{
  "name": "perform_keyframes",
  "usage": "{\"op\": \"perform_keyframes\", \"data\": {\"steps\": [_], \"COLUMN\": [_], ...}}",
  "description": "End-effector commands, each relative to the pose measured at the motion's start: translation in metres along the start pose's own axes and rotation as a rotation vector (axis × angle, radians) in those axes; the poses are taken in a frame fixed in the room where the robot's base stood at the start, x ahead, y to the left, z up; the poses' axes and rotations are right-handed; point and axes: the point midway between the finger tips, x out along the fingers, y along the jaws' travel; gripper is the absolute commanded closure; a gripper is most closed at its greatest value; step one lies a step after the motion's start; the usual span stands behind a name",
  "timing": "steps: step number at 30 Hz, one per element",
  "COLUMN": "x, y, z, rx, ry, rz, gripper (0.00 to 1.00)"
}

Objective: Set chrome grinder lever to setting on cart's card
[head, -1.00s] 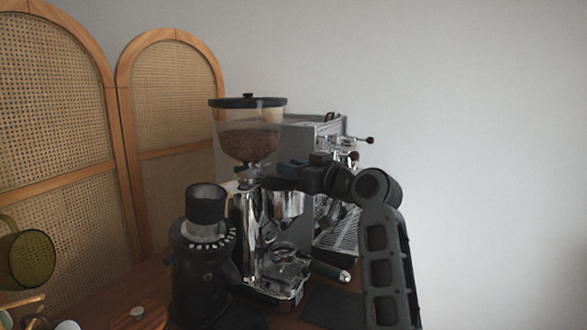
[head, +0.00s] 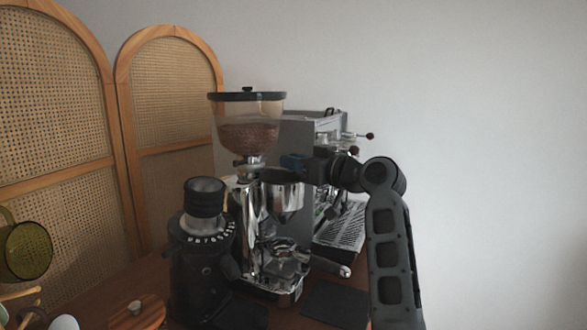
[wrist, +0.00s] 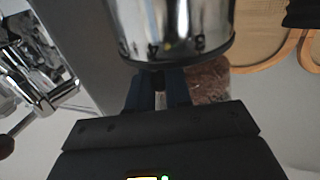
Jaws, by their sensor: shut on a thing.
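The chrome grinder (head: 250,215) stands mid-picture in the head view, with a clear hopper (head: 248,135) of beans on top. My gripper (head: 293,162) is at its right side, just below the hopper. In the wrist view, the grinder's chrome collar (wrist: 175,30) with dark marks on its rim fills the top, and my blue fingers (wrist: 158,95) are closed at that rim. They are shut on the grinder lever, which they mostly hide. I see no card in either view.
A black grinder (head: 200,265) stands close in front on the left. A grey espresso machine (head: 325,130) with protruding knobs stands behind on the right. A green glass mug (head: 25,250) hangs at the far left. A rattan screen (head: 170,110) stands behind; the space right of my arm is open.

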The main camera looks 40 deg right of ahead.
Motion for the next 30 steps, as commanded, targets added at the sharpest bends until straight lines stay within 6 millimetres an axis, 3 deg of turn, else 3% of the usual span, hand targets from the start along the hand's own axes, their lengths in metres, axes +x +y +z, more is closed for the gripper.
{"op": "perform_keyframes", "data": {"steps": [4, 13, 14, 20, 30], "x": [0.0044, 0.005, 0.0049, 0.0049, -0.0014], "y": [0.0093, 0.0099, 0.0099, 0.0101, 0.011], "z": [-0.0049, -0.0081, -0.0082, -0.0061, -0.0027], "rx": [-0.006, -0.006, -0.006, -0.005, -0.004], "ry": [0.015, 0.016, 0.016, 0.012, 0.008], "rz": [-0.01, -0.01, -0.01, -0.01, -0.009], "gripper": [1.0, 1.0, 0.8, 0.61, 0.6]}}
